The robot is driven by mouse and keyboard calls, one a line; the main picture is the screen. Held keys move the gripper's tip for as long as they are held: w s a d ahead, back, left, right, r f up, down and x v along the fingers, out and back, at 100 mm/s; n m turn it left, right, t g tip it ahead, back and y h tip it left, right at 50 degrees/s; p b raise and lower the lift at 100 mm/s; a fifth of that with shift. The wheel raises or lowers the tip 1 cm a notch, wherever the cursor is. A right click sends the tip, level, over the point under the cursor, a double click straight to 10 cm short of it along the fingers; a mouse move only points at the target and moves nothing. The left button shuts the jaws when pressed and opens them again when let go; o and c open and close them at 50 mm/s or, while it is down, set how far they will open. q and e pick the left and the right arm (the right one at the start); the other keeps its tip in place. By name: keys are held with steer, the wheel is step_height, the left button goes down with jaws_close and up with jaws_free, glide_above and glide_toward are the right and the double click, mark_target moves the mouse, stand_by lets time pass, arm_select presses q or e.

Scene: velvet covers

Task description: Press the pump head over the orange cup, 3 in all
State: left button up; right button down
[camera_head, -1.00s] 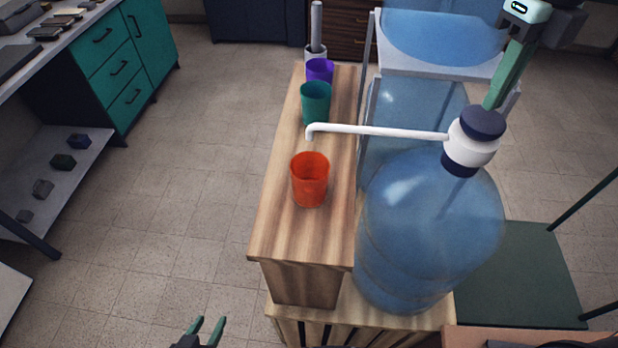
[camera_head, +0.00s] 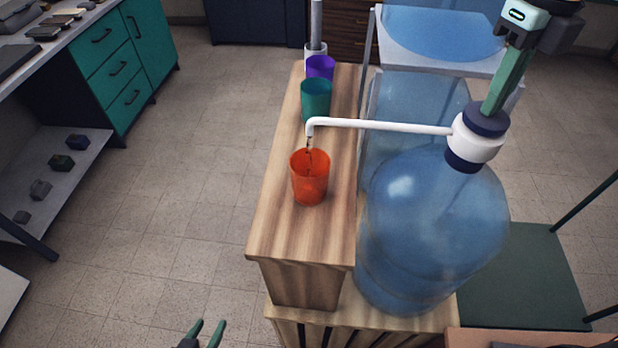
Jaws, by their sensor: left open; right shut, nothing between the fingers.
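The orange cup (camera_head: 309,180) stands upright on the wooden bench, below the spout's end. The white spout (camera_head: 380,125) runs left from the pump head (camera_head: 478,136), which is white with a dark blue top and sits on a large blue water bottle (camera_head: 430,225). A thin dark stream falls from the spout tip into the cup. My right gripper (camera_head: 492,105) comes from the upper right, shut and empty, its fingertips touching the pump head's top. My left gripper (camera_head: 209,333) is open and empty at the bottom edge, away from the bench.
A teal cup (camera_head: 316,100) and a purple cup (camera_head: 320,67) stand behind the orange cup on the wooden bench (camera_head: 290,235). Another blue bottle (camera_head: 445,30) is at the back. A shelf with small blocks (camera_head: 70,160) is at left. Floor between is clear.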

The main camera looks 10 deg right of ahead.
steer(key=shift+f, duration=0.3)
steer(key=shift+r, duration=0.1)
steer(key=shift+r+p, duration=0.95)
steer(key=shift+r, duration=0.3)
steer(key=shift+f, duration=0.15)
steer(key=shift+f+b, duration=1.05)
steer(key=shift+f, duration=0.1)
steer(key=shift+r+p, duration=1)
steer(key=shift+r, duration=0.3)
